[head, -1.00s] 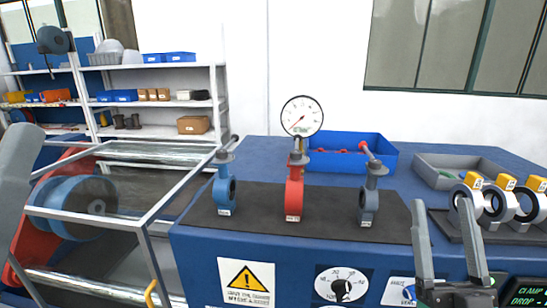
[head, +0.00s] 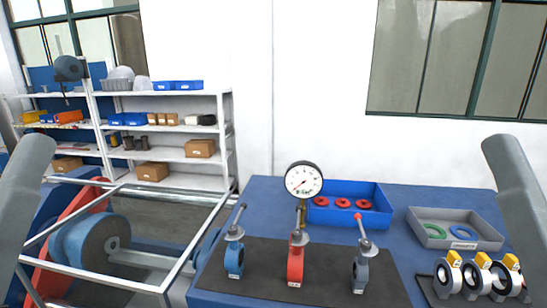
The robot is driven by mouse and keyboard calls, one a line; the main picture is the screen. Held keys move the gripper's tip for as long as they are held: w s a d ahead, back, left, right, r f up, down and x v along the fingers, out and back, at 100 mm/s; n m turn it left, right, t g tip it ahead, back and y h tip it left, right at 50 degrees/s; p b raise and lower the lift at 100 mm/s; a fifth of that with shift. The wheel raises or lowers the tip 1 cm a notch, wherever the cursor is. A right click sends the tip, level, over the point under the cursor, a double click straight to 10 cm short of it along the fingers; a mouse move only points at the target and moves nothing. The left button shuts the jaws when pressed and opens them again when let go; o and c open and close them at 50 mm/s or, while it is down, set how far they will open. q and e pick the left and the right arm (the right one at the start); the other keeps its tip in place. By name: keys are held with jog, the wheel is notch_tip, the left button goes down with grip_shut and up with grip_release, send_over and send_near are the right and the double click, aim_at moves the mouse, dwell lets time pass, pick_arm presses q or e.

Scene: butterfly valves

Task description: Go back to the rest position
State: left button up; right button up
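Neither of my grippers is in view. My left arm shows as a grey link at the left edge, and my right arm as a grey link at the right edge; both run out of the frame at the bottom. Three butterfly valves stand upright on the black mat (head: 332,270) of the blue bench (head: 262,195): a blue valve (head: 234,259), a red valve (head: 296,265) in the middle and a grey-blue valve (head: 360,273). Each has a lever on top. A round pressure gauge (head: 304,181) stands behind the red valve.
A blue bin (head: 376,218) holds red rings. A grey tray (head: 430,242) holds green and blue rings. Several yellow-tagged rings (head: 476,275) stand at the right. A metal-framed machine (head: 88,245) is left of the bench, with shelves (head: 190,140) behind.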

pick_arm(q)
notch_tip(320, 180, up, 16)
jog(key=p, duration=1.2)
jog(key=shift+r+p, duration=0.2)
jog(key=shift+p, duration=0.1)
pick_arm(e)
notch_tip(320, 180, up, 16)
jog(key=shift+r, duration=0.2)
